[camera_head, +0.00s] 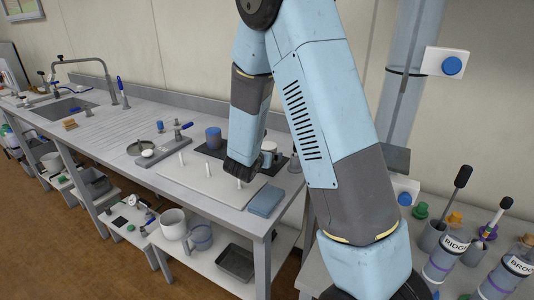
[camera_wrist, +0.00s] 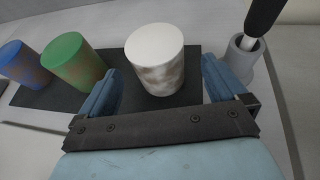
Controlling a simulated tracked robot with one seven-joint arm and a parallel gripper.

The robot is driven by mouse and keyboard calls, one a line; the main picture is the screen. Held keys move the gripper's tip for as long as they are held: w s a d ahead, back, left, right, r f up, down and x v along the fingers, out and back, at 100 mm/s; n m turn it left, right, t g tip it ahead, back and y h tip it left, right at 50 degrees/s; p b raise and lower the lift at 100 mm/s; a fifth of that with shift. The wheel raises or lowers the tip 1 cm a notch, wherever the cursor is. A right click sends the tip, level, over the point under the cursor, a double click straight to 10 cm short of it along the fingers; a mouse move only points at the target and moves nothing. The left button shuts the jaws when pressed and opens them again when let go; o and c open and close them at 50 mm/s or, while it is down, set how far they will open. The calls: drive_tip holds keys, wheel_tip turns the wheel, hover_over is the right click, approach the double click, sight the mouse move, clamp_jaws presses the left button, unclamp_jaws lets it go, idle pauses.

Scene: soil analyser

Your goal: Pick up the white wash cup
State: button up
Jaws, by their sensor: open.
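The white wash cup (camera_wrist: 155,58), upright and smudged with brown stains, stands on a dark mat (camera_wrist: 195,91). In the wrist view it lies between the two blue fingers of my gripper (camera_wrist: 162,72), which are spread wide with a gap on each side of the cup. In the head view the cup (camera_head: 268,147) shows partly behind my arm, and my gripper (camera_head: 242,170) is low over the bench in front of it. A green cup (camera_wrist: 72,62) and a blue cup (camera_wrist: 25,66), both stained, stand to its left.
A grey holder (camera_wrist: 243,58) with a black-handled tool stands right of the white cup. In the head view, a pale board (camera_head: 205,187) with white pegs and a folded blue cloth (camera_head: 266,201) lie in front. The blue cup (camera_head: 214,138) stands farther left on the mat.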

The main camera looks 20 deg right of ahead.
drive_tip(key=shift+x, duration=2.7)
drive_tip(key=shift+w, duration=0.1)
drive_tip(key=c, duration=1.4)
